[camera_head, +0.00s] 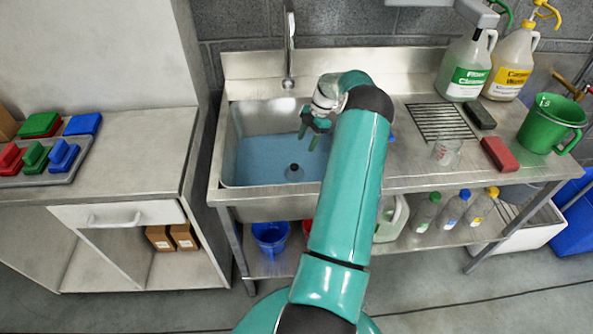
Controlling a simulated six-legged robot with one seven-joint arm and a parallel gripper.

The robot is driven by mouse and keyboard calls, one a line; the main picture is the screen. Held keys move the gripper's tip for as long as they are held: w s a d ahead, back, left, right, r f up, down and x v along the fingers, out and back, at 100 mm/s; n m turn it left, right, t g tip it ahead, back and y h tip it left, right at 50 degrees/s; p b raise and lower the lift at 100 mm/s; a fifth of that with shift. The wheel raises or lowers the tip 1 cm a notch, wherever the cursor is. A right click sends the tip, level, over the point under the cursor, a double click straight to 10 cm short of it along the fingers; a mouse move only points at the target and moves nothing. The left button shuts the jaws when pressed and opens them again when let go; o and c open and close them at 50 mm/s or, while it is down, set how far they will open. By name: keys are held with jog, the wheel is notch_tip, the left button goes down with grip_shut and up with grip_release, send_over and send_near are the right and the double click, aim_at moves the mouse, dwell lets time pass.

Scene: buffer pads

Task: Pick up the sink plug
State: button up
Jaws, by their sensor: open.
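The sink plug (294,173) is a small dark grey piece with a narrower top, in the blue water near the bottom middle of the sink (230,150). The water (262,160) covers the sink floor. My gripper (309,137) is open and empty, with dark teal fingers pointing down. It is over the sink, above and slightly right of the plug, and apart from it. My arm hides the right part of the sink.
A tap (289,50) hangs over the sink's back edge. Right of my arm are a glass beaker (447,151), a red block (499,154), a green jug (551,124) and two large bottles (467,66). A bench (125,150) with coloured pads (40,156) stands left.

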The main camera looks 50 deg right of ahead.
aim_at(294, 166)
jog(key=x, duration=1.2)
jog(key=shift+w+a+f, duration=0.15)
jog(key=shift+w+a, duration=0.05)
jog(key=shift+a, duration=0.2)
jog(key=c, duration=1.1)
jog(key=shift+o, duration=0.2)
jog(key=shift+r, duration=0.55)
notch_tip(294, 166, up, 2)
jog(key=shift+r, duration=0.1)
jog(key=s+a+r, duration=0.1)
jog(key=s+r, duration=0.8)
jog(key=s, duration=0.5)
jog(key=shift+r, duration=0.4)
